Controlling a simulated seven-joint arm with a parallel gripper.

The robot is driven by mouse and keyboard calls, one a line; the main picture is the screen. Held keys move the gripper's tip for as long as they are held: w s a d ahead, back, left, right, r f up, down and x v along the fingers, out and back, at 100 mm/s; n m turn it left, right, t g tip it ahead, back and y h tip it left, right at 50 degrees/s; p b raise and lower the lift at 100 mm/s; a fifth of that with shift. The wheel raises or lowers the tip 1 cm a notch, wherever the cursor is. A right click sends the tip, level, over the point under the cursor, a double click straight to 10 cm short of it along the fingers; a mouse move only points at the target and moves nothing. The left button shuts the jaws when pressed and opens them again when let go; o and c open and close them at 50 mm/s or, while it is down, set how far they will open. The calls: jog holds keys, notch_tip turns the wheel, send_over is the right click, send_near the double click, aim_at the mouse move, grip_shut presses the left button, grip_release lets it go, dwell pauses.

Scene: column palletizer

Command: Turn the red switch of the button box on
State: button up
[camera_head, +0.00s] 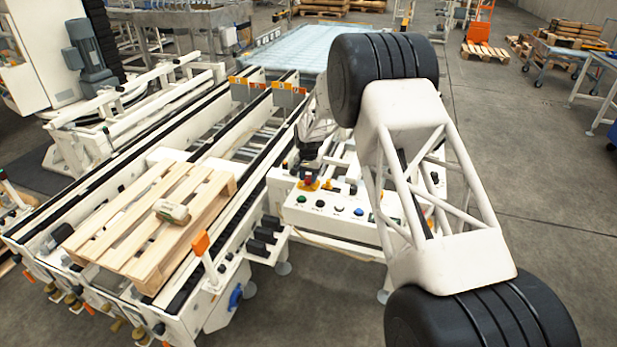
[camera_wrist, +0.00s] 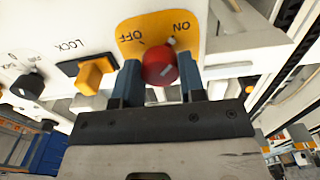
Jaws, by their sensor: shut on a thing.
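The button box (camera_head: 330,222) is white and stands beside the conveyor in the head view. Its red switch (camera_wrist: 160,68) is a round knob on a yellow plate (camera_wrist: 130,32) marked ON and OFF, with the lettering upside down in the wrist view. A small pale mark shows at the knob's edge on the ON side; I cannot tell the setting for sure. My gripper (camera_wrist: 158,85) is shut on the red switch, one blue-grey finger on each side. In the head view the red switch (camera_head: 308,180) is small, with my dark gripper just above it.
A yellow switch (camera_wrist: 92,76) marked LOCK and a black knob (camera_wrist: 28,86) sit beside the red switch. A wooden pallet (camera_head: 150,218) with a small package (camera_head: 172,211) lies on the conveyor at left. Open floor (camera_head: 560,230) is at right.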

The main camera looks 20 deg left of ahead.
aim_at(309, 177)
jog(key=o, duration=0.9)
jog(key=shift+r, duration=0.1)
jog(key=shift+r, duration=3.85)
